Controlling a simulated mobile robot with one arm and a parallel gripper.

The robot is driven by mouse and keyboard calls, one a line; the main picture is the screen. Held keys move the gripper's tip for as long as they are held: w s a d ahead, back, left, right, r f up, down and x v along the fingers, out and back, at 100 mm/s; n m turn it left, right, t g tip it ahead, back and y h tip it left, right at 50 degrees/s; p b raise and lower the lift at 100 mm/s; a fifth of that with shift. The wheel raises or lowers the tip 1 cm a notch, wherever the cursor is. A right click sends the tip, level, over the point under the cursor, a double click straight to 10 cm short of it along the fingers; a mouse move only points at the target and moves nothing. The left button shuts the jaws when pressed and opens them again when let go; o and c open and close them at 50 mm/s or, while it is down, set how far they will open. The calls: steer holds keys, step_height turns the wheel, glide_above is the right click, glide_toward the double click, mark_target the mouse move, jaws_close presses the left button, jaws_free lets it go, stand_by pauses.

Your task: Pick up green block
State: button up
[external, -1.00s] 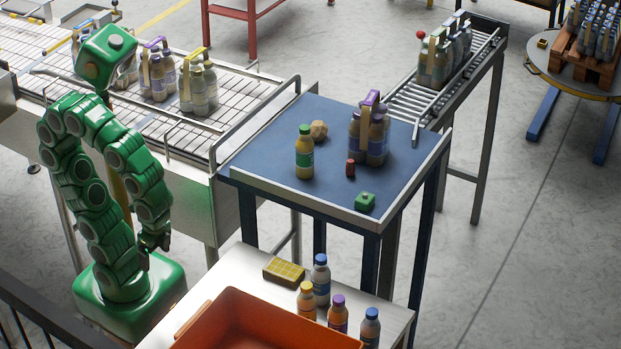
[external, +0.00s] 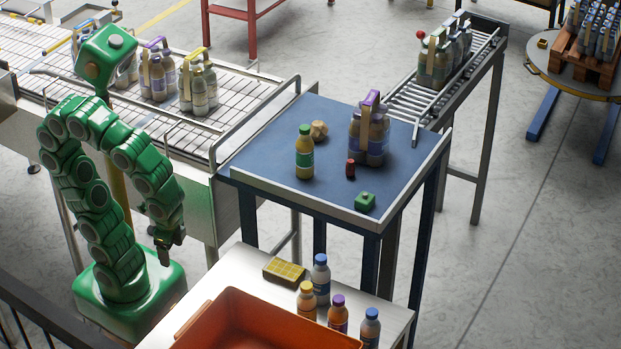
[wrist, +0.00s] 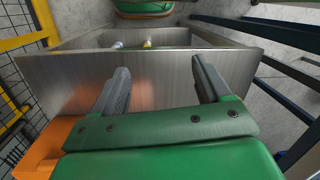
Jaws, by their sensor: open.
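The green block (external: 365,202) is small and sits near the front right corner of the blue-topped table (external: 262,165). My gripper (external: 168,250) hangs low to the left of that table, well away from the block and pointing down. In the wrist view my gripper (wrist: 160,80) shows two grey fingers spread apart with nothing between them. The green block does not show in the wrist view.
On the blue table stand a green-capped bottle (external: 305,153), a bottle pack (external: 369,130), a red piece (external: 350,169) and a tan lump (external: 319,130). In front, a white table holds an orange bin (external: 215,320), several bottles and a yellow sponge-like block (external: 284,271).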

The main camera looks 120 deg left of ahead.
steer(key=w+a+r+n+y, duration=0.35)
steer(key=w+a, duration=0.25)
steer(key=a, duration=0.3)
steer(key=w+a+r+n+y, duration=0.2)
steer(key=w+a+n, duration=0.3)
steer(key=w+a, duration=0.25)
steer(key=n+t+y, duration=0.1)
steer(key=n+y, duration=0.6)
glide_toward(364, 196)
steer(key=shift+s+a+f, duration=0.25)
steer(key=shift+s+a, duration=0.15)
steer(key=shift+a, duration=0.15)
steer(key=shift+s+a+f, duration=0.3)
steer(key=shift+s+a, duration=0.15)
steer(key=shift+a, duration=0.15)
steer(key=shift+w+a+f+t, duration=0.25)
steer(key=shift+w+f+t, duration=0.05)
steer(key=shift+w+f, duration=0.1)
steer(key=shift+w+r+x, duration=0.1)
steer(key=shift+w+x, duration=0.05)
steer(key=shift+x, duration=1.7)
steer(key=shift+w+r+x, duration=0.1)
steer(key=shift+r+x, duration=0.05)
steer(key=shift+x, duration=1.75)
steer(key=shift+a, duration=0.1)
steer(key=shift+c, duration=0.2)
